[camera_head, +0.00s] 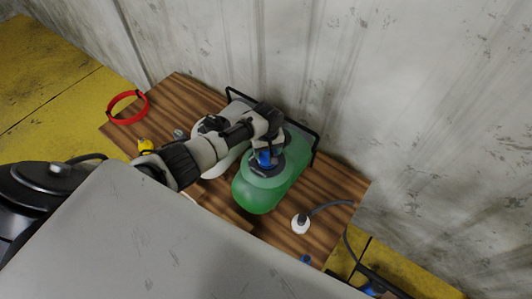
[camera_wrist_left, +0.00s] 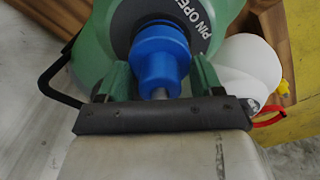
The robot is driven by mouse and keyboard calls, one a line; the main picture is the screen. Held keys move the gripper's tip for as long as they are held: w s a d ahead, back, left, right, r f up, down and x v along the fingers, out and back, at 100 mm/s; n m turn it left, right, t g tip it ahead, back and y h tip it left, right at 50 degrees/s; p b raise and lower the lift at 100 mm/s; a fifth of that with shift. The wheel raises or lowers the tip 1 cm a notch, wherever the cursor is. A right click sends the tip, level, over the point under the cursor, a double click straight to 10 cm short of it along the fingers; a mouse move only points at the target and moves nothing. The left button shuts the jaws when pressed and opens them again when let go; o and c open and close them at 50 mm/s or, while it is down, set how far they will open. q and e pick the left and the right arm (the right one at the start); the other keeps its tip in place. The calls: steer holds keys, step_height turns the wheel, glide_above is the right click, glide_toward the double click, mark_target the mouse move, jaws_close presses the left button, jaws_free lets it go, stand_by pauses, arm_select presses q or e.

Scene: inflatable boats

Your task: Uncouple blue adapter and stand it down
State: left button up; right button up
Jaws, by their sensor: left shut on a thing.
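The blue adapter (camera_head: 265,158) sits on the dark round valve collar of a green inflatable boat part (camera_head: 258,195), in the middle of the head view. In the left wrist view the blue adapter (camera_wrist_left: 158,50) rises from the collar, which carries lettering reading "PIN OPE…". My left gripper (camera_head: 265,148) reaches over it from the left and is shut on the adapter. In the left wrist view its fingers (camera_wrist_left: 160,78) lie on either side of the adapter's narrower end. The arm hides part of the adapter in the head view. My right gripper does not show.
A wooden tabletop (camera_head: 335,185) carries the green part, a white rounded object (camera_head: 218,165), a red ring (camera_head: 128,107) and a white hose end (camera_head: 300,224) with a grey hose. A black frame (camera_head: 316,145) stands behind. A grey wall (camera_head: 400,80) closes off the back.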

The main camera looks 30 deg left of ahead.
arm_select(q)
steer(key=shift+r+n, duration=0.15)
steer(key=shift+n, duration=0.75)
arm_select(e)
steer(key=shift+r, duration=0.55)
arm_select(q)
steer(key=shift+r+p, duration=0.55)
steer(key=shift+p, duration=0.5)
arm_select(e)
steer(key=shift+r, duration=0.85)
arm_select(q)
steer(key=shift+r, duration=2.2)
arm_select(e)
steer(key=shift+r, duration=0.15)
